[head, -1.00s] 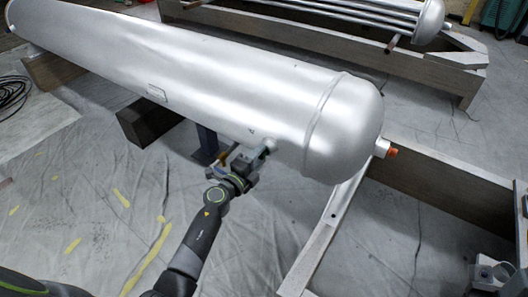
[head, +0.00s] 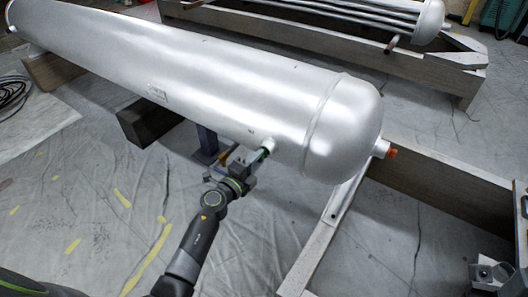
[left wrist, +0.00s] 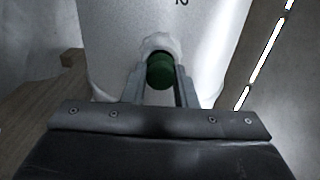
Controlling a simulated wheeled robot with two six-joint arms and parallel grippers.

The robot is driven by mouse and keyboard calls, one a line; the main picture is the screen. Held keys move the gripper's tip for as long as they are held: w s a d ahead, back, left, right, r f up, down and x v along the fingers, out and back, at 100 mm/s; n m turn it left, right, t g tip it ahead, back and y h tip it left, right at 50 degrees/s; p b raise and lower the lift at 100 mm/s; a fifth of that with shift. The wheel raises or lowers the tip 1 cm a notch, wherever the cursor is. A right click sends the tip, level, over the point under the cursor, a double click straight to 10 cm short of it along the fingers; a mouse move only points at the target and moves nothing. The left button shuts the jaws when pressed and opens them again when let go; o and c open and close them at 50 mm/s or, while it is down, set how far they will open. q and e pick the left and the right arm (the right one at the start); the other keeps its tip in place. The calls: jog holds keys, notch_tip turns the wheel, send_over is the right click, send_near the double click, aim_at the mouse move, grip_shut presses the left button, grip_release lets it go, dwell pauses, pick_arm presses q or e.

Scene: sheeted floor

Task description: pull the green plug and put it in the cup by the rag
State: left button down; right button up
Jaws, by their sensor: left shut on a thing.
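The green plug (left wrist: 160,74) sits between the two fingers of my left gripper (left wrist: 160,80) in the left wrist view, at the mouth of a pale round stub (left wrist: 160,45) on the silver tank. In the head view the stub (head: 269,146) stands out from the tank's near lower side, and a dark green bit of the plug (head: 262,155) shows just below it. My left gripper (head: 255,162) is shut on the plug. I cannot tell whether the plug's inner end is still inside the stub. My right gripper is out of view. I cannot make out the cup or rag with certainty.
The long silver tank (head: 220,85) rests on wooden beams (head: 150,120). An orange plug (head: 391,153) is at its right end. A grey-white object (head: 490,272) lies at the bottom right. Sheeted floor (head: 120,215) is open at the lower left.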

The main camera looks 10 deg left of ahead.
pick_arm(q)
jog(key=shift+p+v, duration=0.55)
jog(key=shift+v, duration=1.3)
jog(key=shift+s, duration=0.2)
jog(key=shift+p+v, duration=0.45)
jog(key=shift+v, duration=1.5)
jog(key=shift+a+r, duration=0.1)
jog(key=shift+r, duration=0.05)
